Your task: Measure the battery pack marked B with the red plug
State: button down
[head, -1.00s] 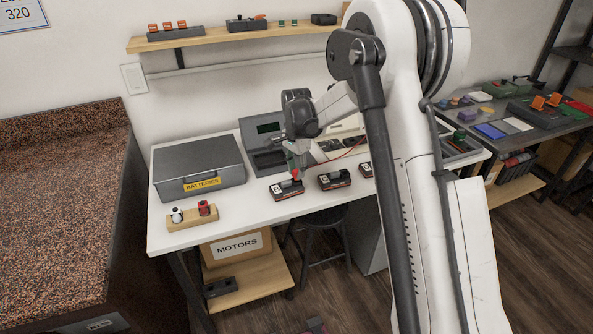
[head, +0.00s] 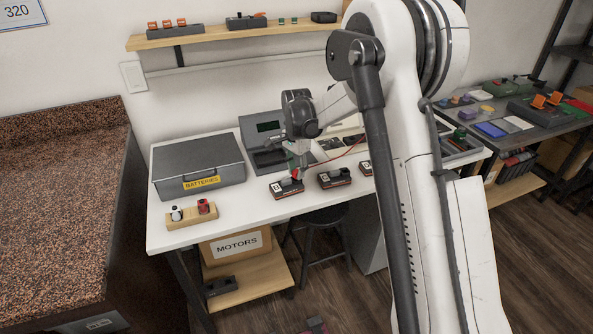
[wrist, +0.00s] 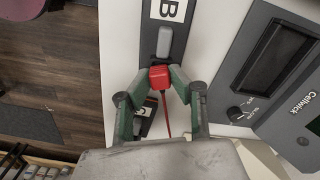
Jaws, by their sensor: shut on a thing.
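The battery pack marked B (wrist: 167,10) lies at the top of the wrist view, with a raised grey block (wrist: 164,42) on it. It appears to be the leftmost pack (head: 286,188) on the white table in the head view. My gripper (wrist: 160,80) is shut on the red plug (wrist: 160,74), whose red lead trails back between the fingers. The plug is lined up with the grey block, right at its near end; I cannot tell whether they touch. In the head view my gripper (head: 297,172) is low over that pack's right end.
A grey Cellwick meter (wrist: 296,106) with a dark screen stands beside the packs. Two more packs (head: 334,178) (head: 365,168) lie to the right. A grey batteries case (head: 198,164) and a wooden holder (head: 192,217) are at left.

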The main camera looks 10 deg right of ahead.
jog(key=c, duration=1.2)
grip_release()
jog(key=shift+r+p, duration=0.6)
jog(key=shift+r, duration=1.05)
jog(key=shift+r+p, duration=1.25)
jog(key=shift+r, duration=1.6)
